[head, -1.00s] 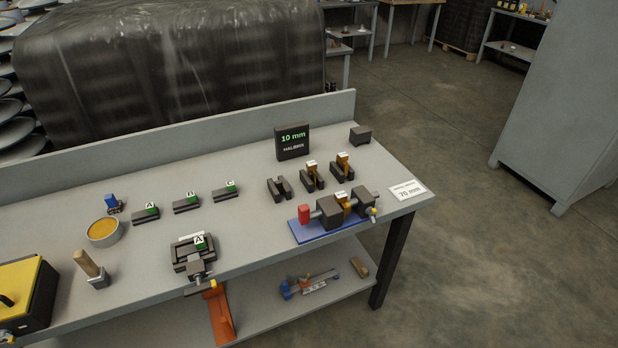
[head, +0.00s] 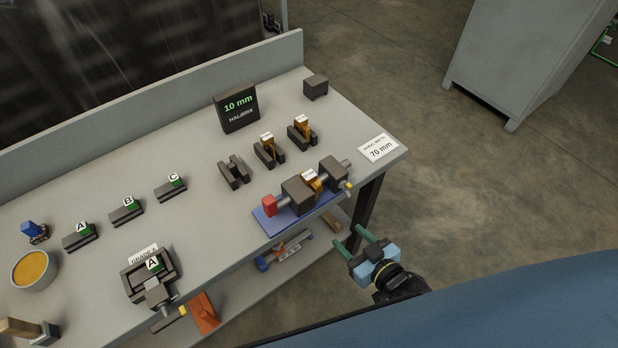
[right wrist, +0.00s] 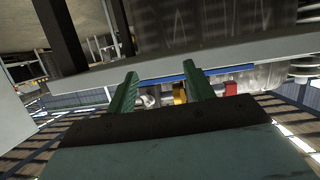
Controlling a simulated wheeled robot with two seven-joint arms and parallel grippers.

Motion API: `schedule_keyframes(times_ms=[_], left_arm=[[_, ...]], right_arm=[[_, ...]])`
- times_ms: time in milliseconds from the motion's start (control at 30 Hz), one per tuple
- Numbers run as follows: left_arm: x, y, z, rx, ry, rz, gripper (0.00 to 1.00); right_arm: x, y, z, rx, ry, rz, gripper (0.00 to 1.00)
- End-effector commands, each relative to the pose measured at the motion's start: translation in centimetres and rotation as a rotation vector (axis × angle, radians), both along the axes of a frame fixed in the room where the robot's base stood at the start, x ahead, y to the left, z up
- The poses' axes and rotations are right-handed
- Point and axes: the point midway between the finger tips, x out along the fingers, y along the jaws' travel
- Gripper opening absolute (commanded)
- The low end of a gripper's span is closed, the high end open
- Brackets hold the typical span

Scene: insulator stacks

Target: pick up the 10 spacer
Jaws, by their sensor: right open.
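Two orange-brown spacers with white tops, a left one (head: 267,145) and a right one (head: 302,128), stand in dark slotted holders on the bench. A third orange-brown piece (head: 312,180) sits between the dark blocks of the blue-based fixture (head: 262,221). The labels are too small to read, so I cannot tell which is the 10 spacer. My right gripper (head: 354,241) is open and empty, off the bench's front edge, to the right of and nearer than the fixture. In the right wrist view its green fingers (right wrist: 160,84) stand apart. My left gripper is not in view.
A black display (head: 238,107) reads 10 mm. An empty slotted holder (head: 234,172) stands left of the spacers. A 70 mm card (head: 379,148) lies at the bench's right end. A vise (head: 150,278) and blocks marked A, B and C stand left.

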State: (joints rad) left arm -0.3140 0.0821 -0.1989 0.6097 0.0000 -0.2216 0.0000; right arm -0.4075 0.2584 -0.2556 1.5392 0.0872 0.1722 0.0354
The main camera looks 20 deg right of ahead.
Motion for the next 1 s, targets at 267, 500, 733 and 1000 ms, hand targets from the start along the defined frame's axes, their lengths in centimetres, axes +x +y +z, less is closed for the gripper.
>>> schedule_keyframes(times_ms=[267, 500, 733, 1000], left_arm=[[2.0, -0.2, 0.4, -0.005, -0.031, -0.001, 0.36], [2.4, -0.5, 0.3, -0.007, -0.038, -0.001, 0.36], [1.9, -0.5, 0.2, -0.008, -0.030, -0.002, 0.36], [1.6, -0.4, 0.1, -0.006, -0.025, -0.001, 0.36]], right_arm=[[2.1, 2.4, 11.6, 0.108, -0.278, 0.060, 0.53], [5.4, 3.7, 12.6, 0.117, -0.303, 0.064, 0.53], [9.0, 5.0, 12.4, 0.116, -0.299, 0.063, 0.53], [11.0, 6.0, 12.3, 0.116, -0.298, 0.064, 0.53]])
